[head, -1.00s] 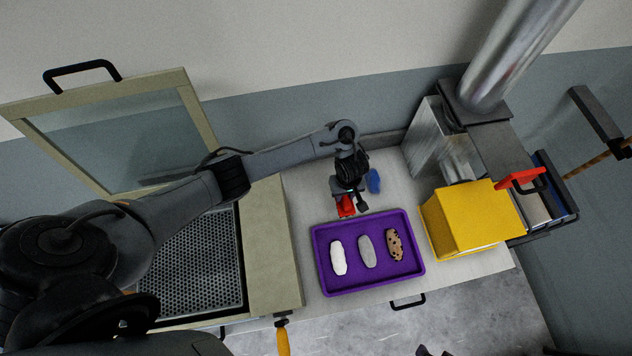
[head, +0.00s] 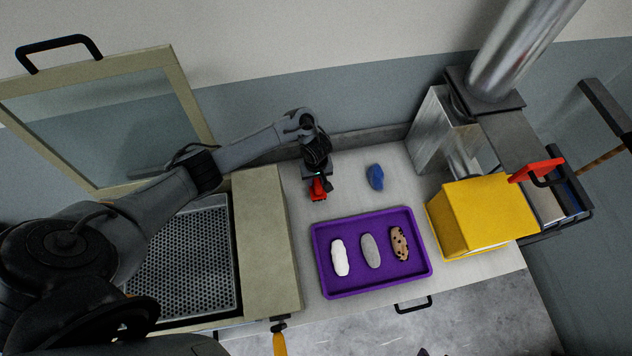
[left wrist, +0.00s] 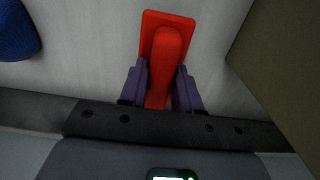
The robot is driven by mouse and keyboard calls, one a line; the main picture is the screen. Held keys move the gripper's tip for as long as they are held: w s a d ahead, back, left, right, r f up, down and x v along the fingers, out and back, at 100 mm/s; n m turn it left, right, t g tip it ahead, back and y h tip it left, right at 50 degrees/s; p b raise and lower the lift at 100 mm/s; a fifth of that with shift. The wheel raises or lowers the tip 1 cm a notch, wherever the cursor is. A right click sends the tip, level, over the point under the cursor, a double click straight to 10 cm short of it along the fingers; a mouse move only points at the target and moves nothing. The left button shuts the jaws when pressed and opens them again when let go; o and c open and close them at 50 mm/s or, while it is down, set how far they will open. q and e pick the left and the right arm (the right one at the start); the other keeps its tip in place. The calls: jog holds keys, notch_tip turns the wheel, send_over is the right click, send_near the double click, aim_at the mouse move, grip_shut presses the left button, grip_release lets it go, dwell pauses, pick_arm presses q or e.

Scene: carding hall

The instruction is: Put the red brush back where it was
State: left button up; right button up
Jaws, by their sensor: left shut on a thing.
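The red brush (head: 318,190) is in my left gripper (head: 317,182), over the pale worktop behind the purple tray's left end. In the left wrist view the red brush (left wrist: 167,50) lies between the two purple-grey fingers (left wrist: 161,88), which are shut on its handle. Its wide red end points away from the gripper. Whether its underside touches the worktop cannot be told. My right gripper is not in view.
A purple tray (head: 322,283) holds a white, a grey and a speckled roll. A blue object (head: 375,177) lies behind it, also in the left wrist view (left wrist: 15,32). A yellow box (head: 482,215) stands right; a beige-framed unit (head: 268,240) stands left.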

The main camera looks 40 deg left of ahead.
pick_arm(q)
jog(key=shift+f, duration=1.25)
jog(key=shift+f, duration=0.1)
jog(key=o, duration=1)
